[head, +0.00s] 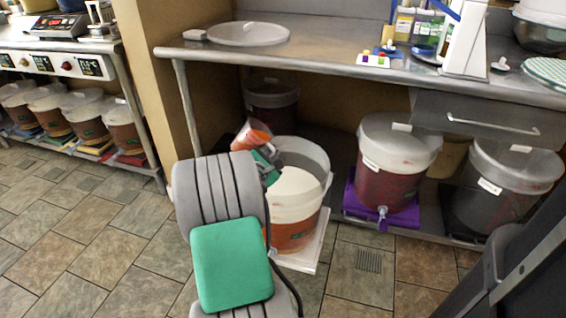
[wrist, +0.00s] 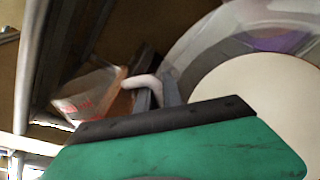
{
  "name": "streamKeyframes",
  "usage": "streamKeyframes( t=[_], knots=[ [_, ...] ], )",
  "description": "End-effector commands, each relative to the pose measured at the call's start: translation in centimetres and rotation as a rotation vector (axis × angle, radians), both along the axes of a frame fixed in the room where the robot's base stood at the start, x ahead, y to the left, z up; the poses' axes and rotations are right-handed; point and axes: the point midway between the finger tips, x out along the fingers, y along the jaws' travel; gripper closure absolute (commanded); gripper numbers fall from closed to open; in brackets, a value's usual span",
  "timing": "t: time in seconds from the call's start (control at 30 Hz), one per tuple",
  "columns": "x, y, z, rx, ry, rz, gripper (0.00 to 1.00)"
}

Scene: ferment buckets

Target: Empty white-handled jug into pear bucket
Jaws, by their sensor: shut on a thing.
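A small clear jug (head: 248,136) with orange-red contents is held tilted at the back left rim of an open bucket (head: 304,222). In the wrist view the jug (wrist: 88,98) shows red markings and a white handle (wrist: 145,84). My gripper (head: 268,164) is shut on that handle; its dark fingers (wrist: 158,94) also show in the wrist view. The open bucket is translucent, with orange contents low down and a pale round surface inside. No pear label is readable on it. My arm hides its left side. No pouring stream is visible.
The open bucket stands on a white board (head: 310,255) on the floor. A lidded bucket (head: 392,175) on a purple stand and another lidded bucket (head: 500,185) are to the right. The steel table (head: 340,62) overhangs behind. A dark lidded bucket (head: 270,100) stands underneath.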

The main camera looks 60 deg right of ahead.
Motion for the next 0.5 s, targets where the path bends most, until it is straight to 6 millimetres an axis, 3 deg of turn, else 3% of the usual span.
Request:
streamKeyframes(
  t=[0.5],
  knots=[
    [0.23, 0.03, 0.18, 0.043, -0.111, 0.002, 1.00]
  ],
)
